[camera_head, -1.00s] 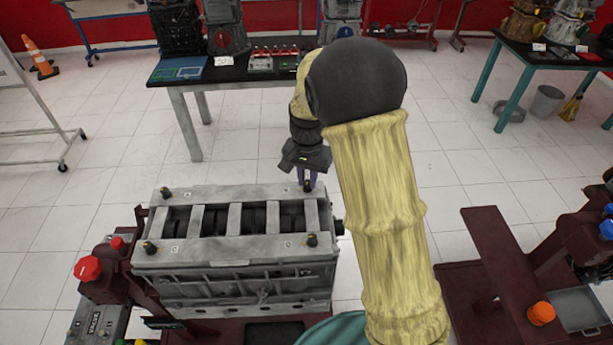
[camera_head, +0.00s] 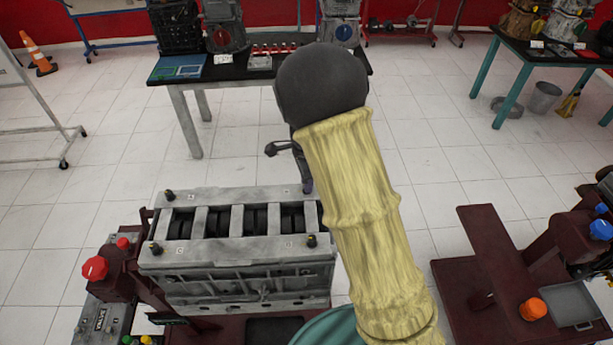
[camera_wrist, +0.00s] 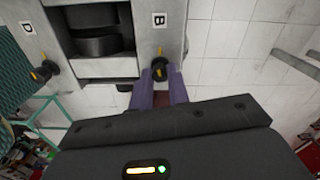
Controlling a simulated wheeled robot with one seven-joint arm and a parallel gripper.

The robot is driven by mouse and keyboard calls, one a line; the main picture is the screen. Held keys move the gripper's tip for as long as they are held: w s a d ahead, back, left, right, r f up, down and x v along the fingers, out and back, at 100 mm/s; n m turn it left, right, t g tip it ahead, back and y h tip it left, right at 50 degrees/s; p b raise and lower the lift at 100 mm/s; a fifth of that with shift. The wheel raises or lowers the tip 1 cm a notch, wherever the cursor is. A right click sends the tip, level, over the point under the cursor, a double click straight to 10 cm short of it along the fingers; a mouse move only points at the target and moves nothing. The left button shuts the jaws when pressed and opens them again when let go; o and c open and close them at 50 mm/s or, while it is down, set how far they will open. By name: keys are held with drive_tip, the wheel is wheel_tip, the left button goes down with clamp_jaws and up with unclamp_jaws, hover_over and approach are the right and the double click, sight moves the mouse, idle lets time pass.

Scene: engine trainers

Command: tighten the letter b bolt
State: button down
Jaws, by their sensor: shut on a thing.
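The grey engine block (camera_head: 235,262) stands in front of me with a dark bolt at each corner. In the wrist view, the bolt (camera_wrist: 160,70) beside the label B (camera_wrist: 158,20) has a yellow mark on its head. My gripper (camera_wrist: 161,76) is shut on this bolt, with a purple finger on either side of its head. In the head view, my gripper (camera_head: 308,187) is at the block's far right corner, partly hidden by my arm, and the bolt there is hidden. Another bolt (camera_wrist: 45,70) is near the label D (camera_wrist: 27,27).
Other bolts show at the far left (camera_head: 169,195), near left (camera_head: 155,248) and near right (camera_head: 311,240) corners. A red knob (camera_head: 95,268) is left of the block. A dark-topped table (camera_head: 215,73) stands behind. The floor between is clear.

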drive_tip(key=shift+w+r+m+p, duration=0.1)
drive_tip(key=shift+m+p, duration=0.15)
drive_tip(key=shift+m, duration=0.35)
drive_tip(key=shift+w+r+m+p, duration=0.1)
drive_tip(key=shift+m+p, duration=0.15)
drive_tip(key=shift+m, duration=0.35)
drive_tip(key=c, duration=1.3)
unclamp_jaws()
drive_tip(key=shift+s+f, duration=0.1)
drive_tip(key=shift+f, duration=0.05)
drive_tip(key=shift+c, duration=0.2)
wheel_tip(320, 180, up, 17)
drive_tip(key=b, duration=0.4)
drive_tip(key=shift+r, duration=0.2)
